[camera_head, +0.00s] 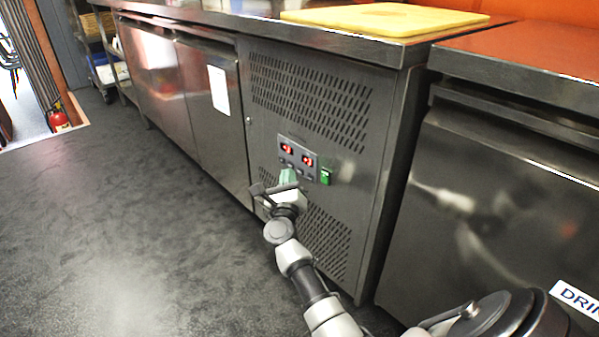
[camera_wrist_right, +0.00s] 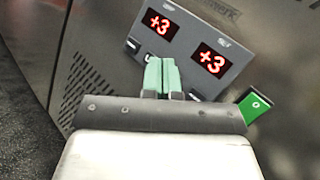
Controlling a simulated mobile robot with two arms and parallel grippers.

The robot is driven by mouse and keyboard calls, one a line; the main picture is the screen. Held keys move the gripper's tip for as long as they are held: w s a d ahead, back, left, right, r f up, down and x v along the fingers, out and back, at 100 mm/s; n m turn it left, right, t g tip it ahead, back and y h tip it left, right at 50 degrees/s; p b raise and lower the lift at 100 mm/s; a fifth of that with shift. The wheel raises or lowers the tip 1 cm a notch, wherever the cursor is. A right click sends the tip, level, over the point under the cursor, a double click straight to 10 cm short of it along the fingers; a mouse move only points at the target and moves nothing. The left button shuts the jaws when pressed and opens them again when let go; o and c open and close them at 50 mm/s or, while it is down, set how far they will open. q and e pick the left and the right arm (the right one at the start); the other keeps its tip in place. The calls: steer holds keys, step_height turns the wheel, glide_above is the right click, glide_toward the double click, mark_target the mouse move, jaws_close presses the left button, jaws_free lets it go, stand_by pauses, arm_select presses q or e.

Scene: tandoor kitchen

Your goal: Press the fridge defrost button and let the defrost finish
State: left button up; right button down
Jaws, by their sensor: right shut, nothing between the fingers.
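The fridge (camera_head: 345,150) is a steel under-counter unit with vent slots above and below its control panel (camera_head: 297,150). In the right wrist view the panel (camera_wrist_right: 190,22) has two red displays, both reading +3. Small buttons lie along its lower edge, one (camera_wrist_right: 131,44) at the left end; I cannot tell which is the defrost button. My right gripper (camera_head: 288,176) is shut and empty, its pale green fingertips at the panel's lower edge. In the wrist view the fingertips (camera_wrist_right: 161,72) overlap this edge; contact is unclear. My left gripper is not in view.
A green switch (camera_head: 325,177) sits right of the panel and also shows in the wrist view (camera_wrist_right: 255,105). A yellow board (camera_head: 385,18) lies on the counter. Another steel unit (camera_head: 490,200) stands at right. Open dark floor (camera_head: 130,220) lies at left; a red extinguisher (camera_head: 59,120) stands far back.

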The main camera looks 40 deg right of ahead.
steer(key=shift+d, duration=0.15)
stand_by(0.5)
steer(key=shift+d, duration=0.25)
steer(key=shift+d, duration=0.4)
stand_by(0.6)
steer(key=shift+a, duration=0.8)
steer(key=shift+a, duration=0.1)
steer(key=a, duration=0.4)
steer(key=shift+s+a, duration=0.25)
steer(key=shift+a, duration=0.15)
stand_by(0.6)
